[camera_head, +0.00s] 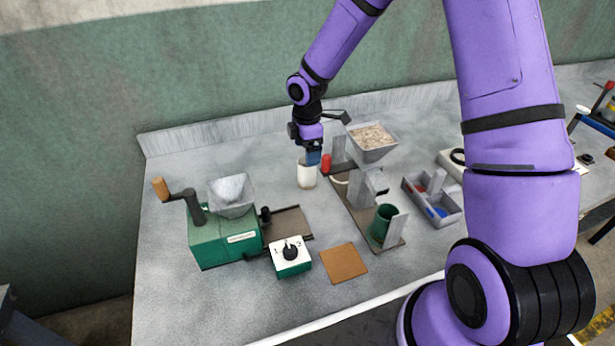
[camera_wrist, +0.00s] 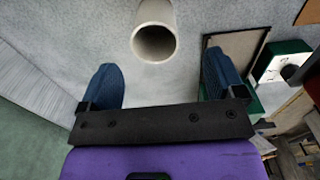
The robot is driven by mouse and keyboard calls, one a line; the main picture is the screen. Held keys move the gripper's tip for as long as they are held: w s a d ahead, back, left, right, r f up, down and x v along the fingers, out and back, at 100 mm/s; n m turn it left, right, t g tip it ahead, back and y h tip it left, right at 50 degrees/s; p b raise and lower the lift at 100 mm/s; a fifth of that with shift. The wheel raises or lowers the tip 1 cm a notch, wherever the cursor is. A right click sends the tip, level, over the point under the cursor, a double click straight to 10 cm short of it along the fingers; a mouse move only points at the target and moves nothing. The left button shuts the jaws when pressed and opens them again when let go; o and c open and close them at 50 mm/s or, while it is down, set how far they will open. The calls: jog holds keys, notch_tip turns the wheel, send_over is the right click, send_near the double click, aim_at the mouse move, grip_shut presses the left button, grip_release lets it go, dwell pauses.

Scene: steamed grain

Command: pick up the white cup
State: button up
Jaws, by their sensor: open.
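The white cup (camera_head: 307,174) stands upright on the grey table, left of the grain device. In the wrist view the cup (camera_wrist: 154,28) shows its open round mouth, at the top middle, a little beyond the fingertips. My gripper (camera_head: 312,155) is just above and behind the cup in the head view. In the wrist view my gripper (camera_wrist: 162,85) is open, its two blue fingers wide apart with nothing between them. The cup lies roughly in line with the gap between the fingers.
A device with a grain-filled hopper (camera_head: 372,140) and a green cup (camera_head: 382,224) stand right of the white cup. A green hand-crank mill (camera_head: 222,236) stands left. A dial box (camera_head: 290,257) and brown pad (camera_head: 343,263) lie in front. The table left of the cup is clear.

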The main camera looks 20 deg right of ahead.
aim_at(307, 173)
jog(key=shift+w+f, duration=0.2)
jog(key=shift+f, duration=1.25)
jog(key=shift+w+f, duration=0.15)
jog(key=shift+f, duration=1.25)
jog(key=c, duration=1.2)
